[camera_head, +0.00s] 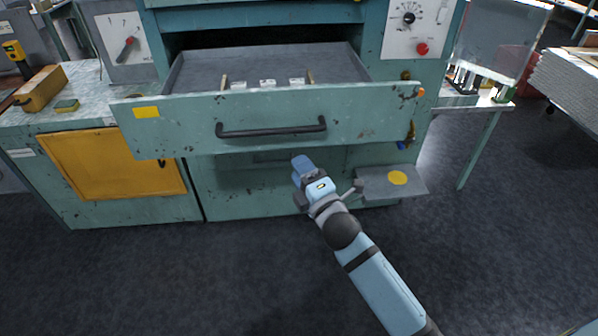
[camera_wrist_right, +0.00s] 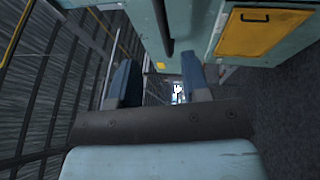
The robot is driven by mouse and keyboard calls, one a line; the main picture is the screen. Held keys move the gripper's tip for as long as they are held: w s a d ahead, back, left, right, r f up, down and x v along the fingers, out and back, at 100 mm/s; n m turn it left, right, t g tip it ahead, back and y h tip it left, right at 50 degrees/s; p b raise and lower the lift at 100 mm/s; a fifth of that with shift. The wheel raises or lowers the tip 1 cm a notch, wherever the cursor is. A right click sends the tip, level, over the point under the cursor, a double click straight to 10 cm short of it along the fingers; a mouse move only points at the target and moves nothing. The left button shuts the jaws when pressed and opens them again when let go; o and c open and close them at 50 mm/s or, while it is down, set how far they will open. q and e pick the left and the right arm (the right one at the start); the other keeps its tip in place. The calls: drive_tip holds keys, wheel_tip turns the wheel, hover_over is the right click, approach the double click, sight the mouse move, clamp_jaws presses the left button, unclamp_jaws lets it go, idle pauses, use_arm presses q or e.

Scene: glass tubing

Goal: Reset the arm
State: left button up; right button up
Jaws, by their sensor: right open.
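My right arm (camera_head: 375,285) reaches up from the bottom right in the head view. Its gripper (camera_head: 303,166) is in front of the teal machine, just below the pulled-out drawer's black handle (camera_head: 271,131), with nothing seen in it. In the right wrist view the two blue fingers stand apart, and the gap between them (camera_wrist_right: 156,72) is empty. The handle (camera_wrist_right: 163,22) shows beyond the fingers there, apart from them. My left gripper is in neither view.
The teal drawer (camera_head: 190,124) juts out, with small white pieces (camera_head: 267,83) inside. A grey step plate with a yellow disc (camera_head: 398,178) sticks out low at right. A yellow cabinet door (camera_head: 113,166) is at left. The dark floor (camera_head: 200,275) in front is clear.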

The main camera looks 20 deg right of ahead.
drive_tip(key=shift+s+f, duration=0.1)
drive_tip(key=shift+s, duration=0.05)
drive_tip(key=shift+d, duration=0.1)
idle(0.3)
drive_tip(key=s+f+m+g+p, duration=0.3)
drive_tip(key=s+f+m, duration=0.5)
drive_tip(key=s, duration=0.4)
drive_tip(key=s+a+f+m+g+p, duration=0.1)
drive_tip(key=s+f+m+g+p, duration=0.3)
drive_tip(key=s+f+m, duration=0.5)
drive_tip(key=s+g, duration=0.1)
drive_tip(key=s, duration=0.3)
drive_tip(key=shift+f+m+g, duration=0.3)
drive_tip(key=shift+f+g, duration=0.05)
drive_tip(key=shift+g, duration=0.05)
